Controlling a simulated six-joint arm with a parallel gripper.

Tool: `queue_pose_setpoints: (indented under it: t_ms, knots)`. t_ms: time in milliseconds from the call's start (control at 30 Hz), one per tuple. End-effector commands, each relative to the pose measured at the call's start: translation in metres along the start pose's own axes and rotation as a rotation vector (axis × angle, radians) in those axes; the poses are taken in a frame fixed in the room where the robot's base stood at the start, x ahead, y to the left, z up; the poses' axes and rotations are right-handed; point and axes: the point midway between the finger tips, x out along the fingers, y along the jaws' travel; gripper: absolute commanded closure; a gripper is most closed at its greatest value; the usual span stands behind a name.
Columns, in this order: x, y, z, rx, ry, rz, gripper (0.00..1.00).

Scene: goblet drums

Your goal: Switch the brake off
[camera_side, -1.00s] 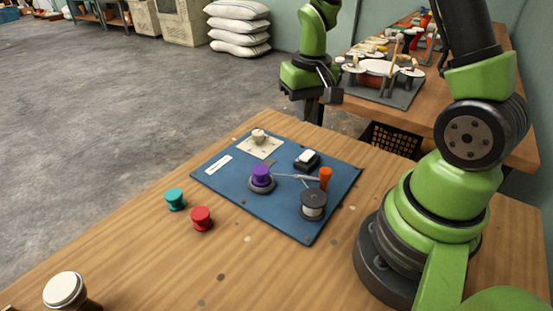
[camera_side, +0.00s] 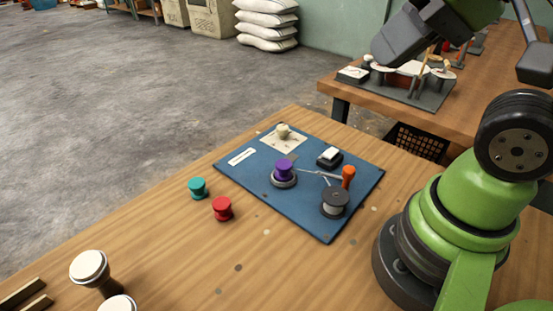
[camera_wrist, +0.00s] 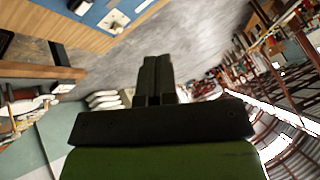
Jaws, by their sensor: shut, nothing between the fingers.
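A blue board (camera_side: 255,193) lies on the wooden table. On it stands a small switch with a white rocker on a black base (camera_side: 329,157); no label marks it as the brake, and its position is too small to tell. A cream knob on a pale plate (camera_side: 282,132) is at the board's far corner. An orange-topped post (camera_side: 348,177) stands beside a dark spool (camera_side: 334,203). A purple spool (camera_side: 284,170) sits on a grey disc. My gripper (camera_side: 388,48) is shut and empty, high beyond the board. Its shut fingers also show in the wrist view (camera_wrist: 157,62).
Teal (camera_side: 198,188) and red (camera_side: 222,208) spools stand on the table left of the board. Goblet drums (camera_side: 90,268) stand at the front left. A second table (camera_side: 370,98) with drum parts is behind. White sacks (camera_side: 267,24) are stacked on the floor.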

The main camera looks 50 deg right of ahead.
Motion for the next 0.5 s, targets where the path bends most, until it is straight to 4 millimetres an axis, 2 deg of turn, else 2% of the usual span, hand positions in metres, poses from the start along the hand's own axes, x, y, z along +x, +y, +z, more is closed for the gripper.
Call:
queue_pose_setpoints:
  t_ms: [267,500]
  knots:
    - [0.002,0.001,-0.005,0.029,-0.009,0.017,1.0]
    - [0.025,0.016,-0.037,0.267,-0.08,0.146,1.0]
